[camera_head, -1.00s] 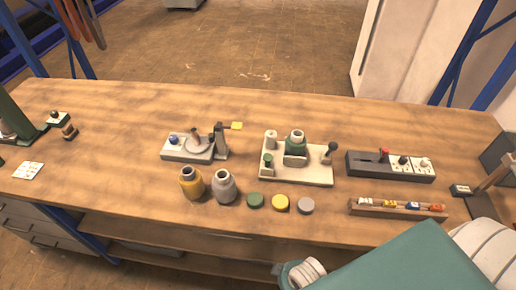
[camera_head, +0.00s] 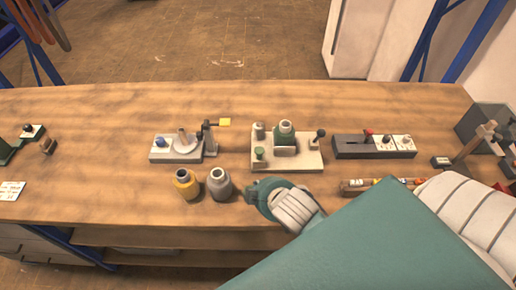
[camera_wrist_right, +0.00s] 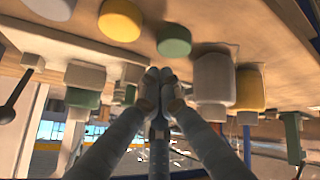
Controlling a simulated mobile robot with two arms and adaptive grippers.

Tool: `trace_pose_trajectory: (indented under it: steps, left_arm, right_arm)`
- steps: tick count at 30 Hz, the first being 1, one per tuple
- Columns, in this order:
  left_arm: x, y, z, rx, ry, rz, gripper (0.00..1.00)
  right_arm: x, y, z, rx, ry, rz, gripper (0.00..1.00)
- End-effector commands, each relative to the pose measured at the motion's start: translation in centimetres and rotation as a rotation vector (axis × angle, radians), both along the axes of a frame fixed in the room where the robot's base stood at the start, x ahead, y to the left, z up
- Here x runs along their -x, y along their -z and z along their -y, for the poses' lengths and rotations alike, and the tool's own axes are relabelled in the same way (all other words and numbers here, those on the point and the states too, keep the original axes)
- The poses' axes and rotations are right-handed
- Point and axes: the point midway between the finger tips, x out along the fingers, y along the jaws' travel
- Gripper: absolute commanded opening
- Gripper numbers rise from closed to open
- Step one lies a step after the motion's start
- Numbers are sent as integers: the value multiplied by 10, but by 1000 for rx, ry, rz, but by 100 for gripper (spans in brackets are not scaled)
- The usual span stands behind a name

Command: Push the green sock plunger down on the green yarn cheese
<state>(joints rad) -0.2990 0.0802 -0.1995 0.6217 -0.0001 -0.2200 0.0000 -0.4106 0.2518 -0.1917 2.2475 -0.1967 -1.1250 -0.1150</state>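A small green-topped knob (camera_head: 259,152), which looks like the green sock plunger, stands on the plate's front left. My right gripper (camera_head: 257,188) is just in front of the plate, apart from the knob. Its fingertips (camera_wrist_right: 161,78) are together, with nothing seen between them. My left gripper is not in view.
A yellow bottle (camera_head: 187,185) and a grey bottle (camera_head: 219,184) stand left of my right gripper. Green (camera_wrist_right: 173,40), yellow (camera_wrist_right: 120,20) and grey discs lie close by. A dark switch box (camera_head: 350,147) and a wooden rack (camera_head: 352,187) are to the right.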

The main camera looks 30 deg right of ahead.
Motion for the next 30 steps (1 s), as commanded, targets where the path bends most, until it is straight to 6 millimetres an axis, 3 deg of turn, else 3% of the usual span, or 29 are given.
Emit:
trace_pose_trajectory:
  steps: [1, 6, 12, 18, 20, 23, 26, 28, 30]
  left_arm:
    - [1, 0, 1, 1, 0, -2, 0]
    - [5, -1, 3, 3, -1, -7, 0]
    - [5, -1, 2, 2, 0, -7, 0]
    - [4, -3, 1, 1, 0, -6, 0]
    - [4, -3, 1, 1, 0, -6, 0]
    - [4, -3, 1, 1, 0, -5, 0]
    - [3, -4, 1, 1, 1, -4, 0]
    - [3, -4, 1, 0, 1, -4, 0]
    - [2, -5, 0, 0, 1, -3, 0]
  right_arm:
    - [-22, -14, 4, 53, -42, 69, 0]
    - [-85, -69, 5, 247, -207, 304, 0]
    - [-144, -147, -15, 528, -445, 595, 0]
    - [-174, -225, -66, 926, -794, 920, 0]
    - [-175, -240, -86, 1077, -935, 1016, 0]
    - [-168, -245, -113, 1323, -1189, 1145, 0]
    - [-156, -229, -124, 1551, -1470, 1226, 0]
    - [-147, -208, -117, 1696, -1687, 1245, 0]
    - [-138, -183, -97, 1815, -1918, 1230, 0]
